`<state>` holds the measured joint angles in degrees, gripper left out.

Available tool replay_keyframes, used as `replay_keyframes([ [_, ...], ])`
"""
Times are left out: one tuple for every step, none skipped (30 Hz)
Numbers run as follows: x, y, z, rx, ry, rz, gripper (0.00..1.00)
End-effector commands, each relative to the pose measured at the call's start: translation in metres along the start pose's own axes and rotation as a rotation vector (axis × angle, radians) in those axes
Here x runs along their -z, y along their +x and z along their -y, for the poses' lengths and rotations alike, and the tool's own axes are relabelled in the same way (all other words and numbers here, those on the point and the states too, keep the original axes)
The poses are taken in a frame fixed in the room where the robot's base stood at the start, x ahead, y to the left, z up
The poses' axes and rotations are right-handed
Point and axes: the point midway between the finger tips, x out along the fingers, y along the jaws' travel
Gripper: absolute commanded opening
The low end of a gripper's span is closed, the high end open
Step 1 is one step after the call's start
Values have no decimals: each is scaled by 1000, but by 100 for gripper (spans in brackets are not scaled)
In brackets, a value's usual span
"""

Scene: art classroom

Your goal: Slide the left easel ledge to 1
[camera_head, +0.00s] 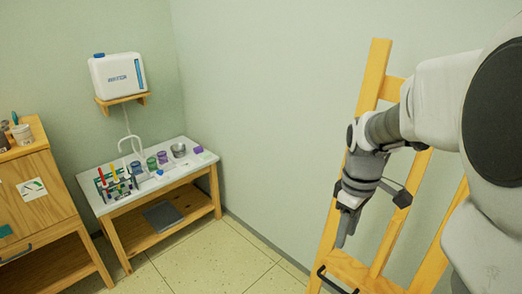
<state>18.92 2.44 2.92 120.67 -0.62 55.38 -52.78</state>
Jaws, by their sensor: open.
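One wooden easel (371,80) stands against the wall at the right, partly hidden behind my arm. A wooden ledge (360,274) crosses it low down, near the bottom edge of the picture. A dark bar handle (333,281) shows at the front of the ledge. My gripper (343,238) points down in front of the easel, above the ledge and handle and apart from them. It is open and holds nothing visible. No number marks are readable on the easel. The right part of the ledge is hidden or out of frame.
A low table (205,162) with paint cups and brushes stands in the left corner. A white water tank (117,74) sits on a wall shelf (122,101) above it. A wooden cabinet (22,170) is at the far left. The tiled floor (215,262) between table and easel is clear.

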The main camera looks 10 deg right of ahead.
Motion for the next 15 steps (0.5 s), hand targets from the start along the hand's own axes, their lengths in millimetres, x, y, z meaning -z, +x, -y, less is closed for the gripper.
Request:
replay_keyframes([
  [0,6,-3,9,-12,6,44],
  [0,7,-5,13,-18,8,44],
  [-1,9,-6,16,-24,10,44],
  [-1,11,-6,17,-27,10,44],
  [-1,12,-7,18,-28,11,44],
  [-1,15,-6,19,-29,12,44],
  [-1,18,-6,20,-30,12,44],
  [-1,22,-6,20,-29,12,44],
  [-1,28,-6,20,-29,12,44],
  [-1,33,-6,21,-29,13,44],
  [-1,39,-5,21,-29,13,44],
  [-2,48,-5,22,-29,13,44],
  [-2,54,-5,22,-29,13,44],
  [-2,61,-5,22,-29,13,44],
  [-2,70,-5,21,-29,13,44],
])
